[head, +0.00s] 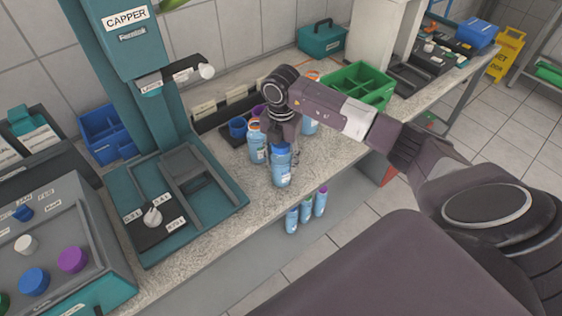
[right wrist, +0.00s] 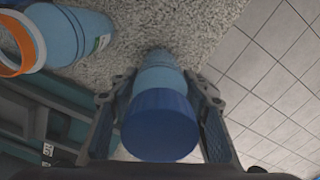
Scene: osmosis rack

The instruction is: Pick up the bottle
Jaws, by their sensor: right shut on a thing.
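A light blue bottle with a dark blue cap (head: 281,170) stands upright near the front edge of the counter in the head view. My right gripper (head: 283,143) comes down on it from above. In the right wrist view the same bottle (right wrist: 160,115) sits between the two fingers of my right gripper (right wrist: 160,120), with the blue cap towards the camera. The gripper is shut on the bottle near its cap. The bottle's base looks at or close to the counter; I cannot tell if it touches. My left gripper is not in view.
Another blue bottle (head: 257,147) stands just left, its orange ring showing in the right wrist view (right wrist: 18,40). More bottles (head: 309,124) stand behind, and several (head: 306,208) show below the counter edge. The teal capper machine (head: 165,195) is left; a green bin (head: 358,84) stands behind right.

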